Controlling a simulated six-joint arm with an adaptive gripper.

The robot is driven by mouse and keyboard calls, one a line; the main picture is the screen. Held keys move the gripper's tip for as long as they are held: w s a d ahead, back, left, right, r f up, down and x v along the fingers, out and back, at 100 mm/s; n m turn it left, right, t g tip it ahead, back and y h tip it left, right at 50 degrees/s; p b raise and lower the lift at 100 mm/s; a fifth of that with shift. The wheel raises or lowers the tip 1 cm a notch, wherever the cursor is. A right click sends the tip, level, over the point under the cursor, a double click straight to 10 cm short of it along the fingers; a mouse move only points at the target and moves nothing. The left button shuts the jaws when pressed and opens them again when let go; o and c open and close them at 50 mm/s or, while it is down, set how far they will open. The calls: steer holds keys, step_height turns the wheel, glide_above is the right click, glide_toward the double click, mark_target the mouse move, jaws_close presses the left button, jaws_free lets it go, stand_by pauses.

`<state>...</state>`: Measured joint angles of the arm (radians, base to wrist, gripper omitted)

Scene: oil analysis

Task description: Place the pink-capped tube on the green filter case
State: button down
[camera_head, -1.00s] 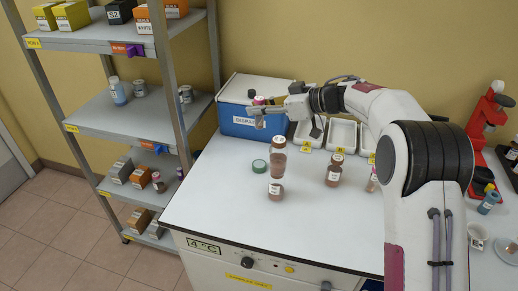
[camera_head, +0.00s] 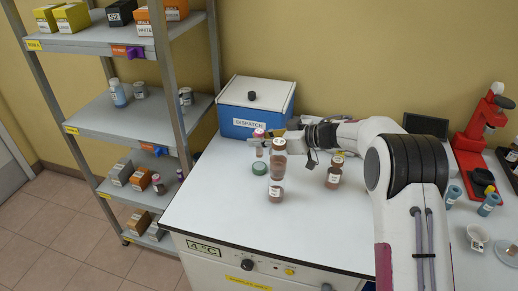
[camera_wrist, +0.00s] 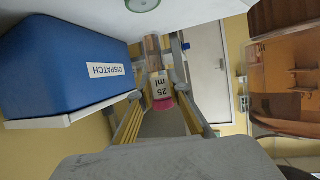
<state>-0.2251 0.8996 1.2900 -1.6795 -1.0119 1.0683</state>
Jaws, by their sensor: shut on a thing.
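The pink-capped tube (camera_head: 259,150) is between the fingers of my gripper (camera_head: 257,141), just behind the green filter case in the head view. In the wrist view the tube (camera_wrist: 156,70) is clear with a "25 ml" label and its pink cap (camera_wrist: 163,104). My gripper (camera_wrist: 158,92) is shut on it there. The green filter case (camera_head: 259,168) is a small round disc lying flat on the white table. It also shows at the top edge of the wrist view (camera_wrist: 142,4). The tube looks upright and apart from the case; its exact height is unclear.
Amber bottles (camera_head: 276,188) stand close to the right of the case. Another amber bottle (camera_head: 333,176) stands farther right. The blue DISPATCH box (camera_head: 240,122) is behind at the left. The table front-left of the case is clear.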

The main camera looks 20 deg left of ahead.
mark_target(259, 149)
steer(key=shift+f, duration=1.9)
steer(key=shift+f, duration=0.15)
steer(key=c, duration=1.9)
jaws_free()
steer(key=shift+v, duration=0.95)
steer(key=v, duration=1)
